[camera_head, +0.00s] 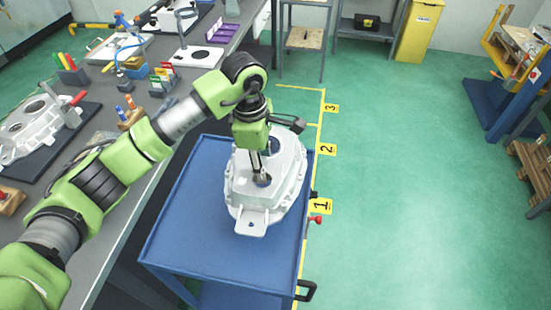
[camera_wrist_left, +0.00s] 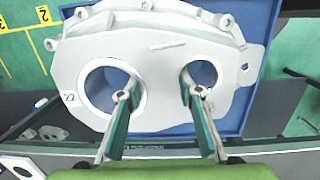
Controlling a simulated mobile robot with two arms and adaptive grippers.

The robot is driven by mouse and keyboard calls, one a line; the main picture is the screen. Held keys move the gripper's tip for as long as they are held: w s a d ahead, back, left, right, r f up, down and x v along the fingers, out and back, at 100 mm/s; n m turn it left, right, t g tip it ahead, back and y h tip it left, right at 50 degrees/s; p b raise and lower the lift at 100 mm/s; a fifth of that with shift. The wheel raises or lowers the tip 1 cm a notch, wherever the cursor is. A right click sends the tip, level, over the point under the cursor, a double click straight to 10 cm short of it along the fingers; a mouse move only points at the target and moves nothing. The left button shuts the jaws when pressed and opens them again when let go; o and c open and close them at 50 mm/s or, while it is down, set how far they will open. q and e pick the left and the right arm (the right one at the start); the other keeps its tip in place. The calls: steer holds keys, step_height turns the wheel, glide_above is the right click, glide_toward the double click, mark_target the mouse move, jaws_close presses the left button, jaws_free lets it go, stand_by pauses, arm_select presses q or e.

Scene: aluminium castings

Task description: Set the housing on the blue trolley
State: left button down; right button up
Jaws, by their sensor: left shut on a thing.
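The housing (camera_head: 278,198) is a pale grey casting with two round bores. It is over the top of the blue trolley (camera_head: 185,225), towards its right side. The frames do not clearly show whether it touches the trolley top. My left gripper (camera_head: 260,176) points down at the housing. In the left wrist view, its two fingers (camera_wrist_left: 157,90) reach into the two bores of the housing (camera_wrist_left: 160,45), one in each, shut on the web between them. The trolley shows behind the housing in the left wrist view (camera_wrist_left: 258,20). My right gripper is not in view.
A grey workbench (camera_head: 165,135) runs along the trolley's left side, with another casting (camera_head: 35,130) on a dark mat and several tools. A black handle (camera_head: 306,290) is at the trolley's front right corner. Green floor (camera_head: 420,200) right of the trolley is clear, with yellow number marks.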

mark_target(247, 164)
arm_select(q)
steer(key=a, duration=0.1)
steer(key=a+f+p, duration=0.1)
steer(key=a, duration=0.1)
steer(key=shift+a+f, duration=0.1)
steer(key=shift+a, duration=0.2)
steer(key=a+f, duration=0.1)
steer(key=a+f+p, duration=0.1)
steer(key=f, duration=0.1)
steer(key=a+f+p, duration=0.1)
steer(key=a+f, duration=0.1)
steer(key=shift+w+f, duration=0.1)
steer(key=shift+f, duration=0.05)
step_height(247, 164, down, 3)
steer(key=shift+a+p, duration=0.1)
steer(key=shift+p, duration=0.35)
steer(key=shift+f, duration=0.2)
steer(key=c, duration=1.4)
jaws_free()
steer(key=shift+f, duration=0.15)
steer(key=shift+c, duration=0.2)
